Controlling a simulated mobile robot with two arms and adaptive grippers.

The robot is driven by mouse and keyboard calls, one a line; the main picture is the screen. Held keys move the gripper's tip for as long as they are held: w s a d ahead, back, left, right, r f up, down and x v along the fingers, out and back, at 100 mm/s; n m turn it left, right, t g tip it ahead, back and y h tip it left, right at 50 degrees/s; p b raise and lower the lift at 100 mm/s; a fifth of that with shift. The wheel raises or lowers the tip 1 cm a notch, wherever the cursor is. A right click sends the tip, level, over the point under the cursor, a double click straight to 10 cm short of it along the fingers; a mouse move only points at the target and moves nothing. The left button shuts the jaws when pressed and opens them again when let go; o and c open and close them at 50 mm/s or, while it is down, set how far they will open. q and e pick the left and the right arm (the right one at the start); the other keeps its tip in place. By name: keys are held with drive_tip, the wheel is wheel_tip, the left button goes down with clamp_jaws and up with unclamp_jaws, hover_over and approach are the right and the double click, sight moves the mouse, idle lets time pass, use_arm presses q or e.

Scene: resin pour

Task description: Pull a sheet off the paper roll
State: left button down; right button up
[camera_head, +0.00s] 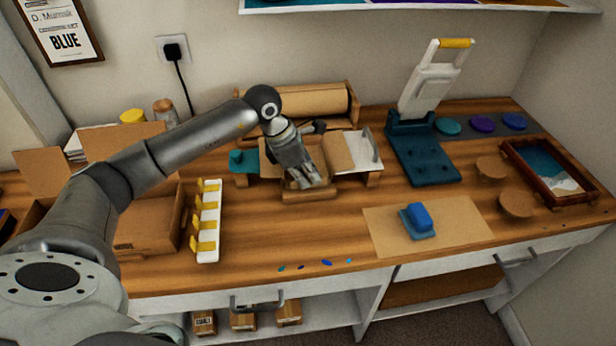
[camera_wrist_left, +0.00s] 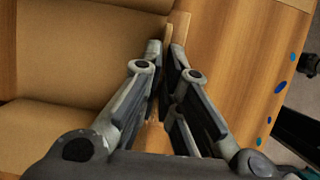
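The brown paper roll (camera_head: 310,102) lies in a wooden holder at the back of the bench, against the wall. Brown paper (camera_head: 340,152) comes forward from it over a low stand. My left gripper (camera_head: 308,184) points down at the stand's front edge. In the left wrist view, the left fingertips (camera_wrist_left: 163,48) are close together at the edge of the brown paper (camera_wrist_left: 80,50), beside a thin wooden strip (camera_wrist_left: 178,32). I cannot tell whether the paper edge is between them. My right gripper is not in view.
A white plate with a handle (camera_head: 368,150) sits right of the paper. A white rack with yellow clips (camera_head: 207,222) and an open cardboard box (camera_head: 150,222) stand to the left. A blue block (camera_head: 418,220) lies on a brown sheet (camera_head: 460,218). A teal-based press (camera_head: 424,165) stands behind.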

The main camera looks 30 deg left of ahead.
use_arm(q)
drive_tip(key=shift+d, duration=0.15)
drive_tip(key=c, duration=2.1)
unclamp_jaws()
drive_tip(key=shift+s, duration=0.1)
drive_tip(key=o, duration=0.5)
drive_tip(key=shift+s, duration=0.1)
drive_tip(key=shift+c, duration=0.2)
drive_tip(key=shift+r, duration=0.15)
drive_tip(key=v, duration=1.1)
drive_tip(key=shift+r, duration=0.35)
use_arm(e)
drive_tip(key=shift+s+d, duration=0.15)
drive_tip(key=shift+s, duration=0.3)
use_arm(q)
drive_tip(key=shift+s+f, duration=0.15)
drive_tip(key=shift+s, duration=0.05)
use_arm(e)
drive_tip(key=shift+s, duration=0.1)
